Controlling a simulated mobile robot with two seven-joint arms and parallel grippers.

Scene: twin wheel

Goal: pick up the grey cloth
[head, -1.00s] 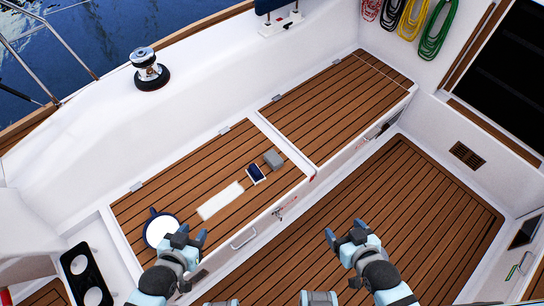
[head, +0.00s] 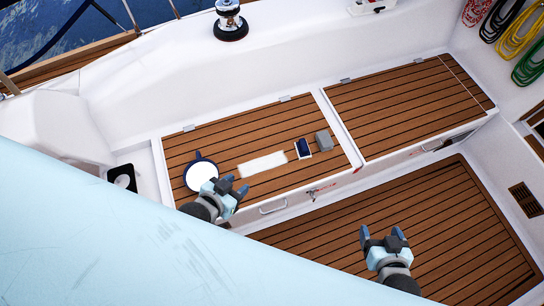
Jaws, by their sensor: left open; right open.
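The grey cloth (head: 324,140) appears as a small grey block-like shape on the slatted wooden bench seat, at the right end of a row of things. My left gripper (head: 234,186) is open and empty, over the front edge of the bench. It is below and left of the cloth in the picture, near a white round dish. My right gripper (head: 381,236) is open and empty, over the wooden floor, below and right of the cloth. Neither gripper touches the cloth.
Left of the cloth lie a dark blue item (head: 303,147), a white rectangle (head: 262,164) and the blue-rimmed white dish (head: 200,175). A winch (head: 230,22) stands on the white ledge behind. A large pale blue part of mine covers the lower left. The right bench section (head: 405,103) is clear.

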